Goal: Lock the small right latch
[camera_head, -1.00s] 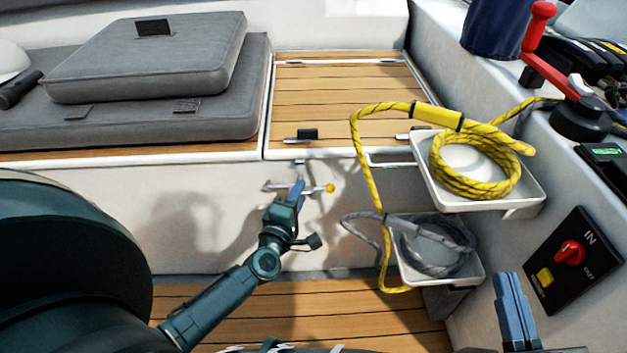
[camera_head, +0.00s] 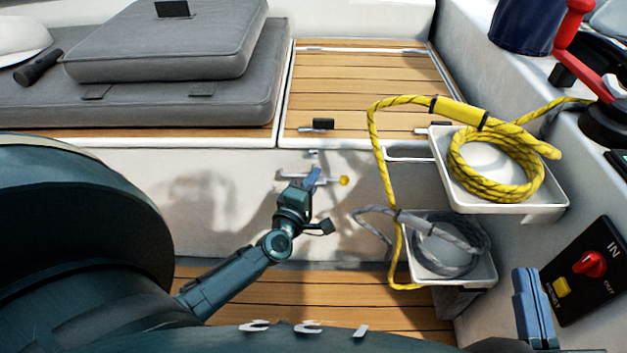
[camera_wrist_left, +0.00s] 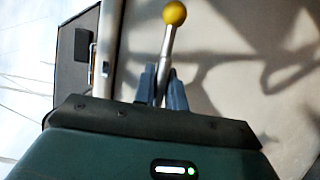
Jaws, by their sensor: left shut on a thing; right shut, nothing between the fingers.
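On the front edge of the wooden locker lid (camera_head: 365,85) sits a small left latch (camera_head: 318,125) with a black tab. A small right latch (camera_head: 430,128) lies at the lid's front right, partly hidden by the upper white tray. Below the lid, a metal handle with a yellow ball knob (camera_head: 344,180) is on the white locker front. My left gripper (camera_head: 312,178) is shut on this handle's rod; the left wrist view shows the rod (camera_wrist_left: 165,55) between the fingers, knob beyond. My right gripper (camera_head: 532,295) is shut and empty at the lower right, away from both latches.
The upper tray (camera_head: 545,205) holds a coiled yellow rope (camera_head: 495,165), which hangs down beside the lid's right side. A lower tray (camera_head: 480,282) holds grey rope (camera_head: 445,245). A switch panel (camera_head: 595,280) is on the right wall. Grey cushions (camera_head: 160,85) lie left.

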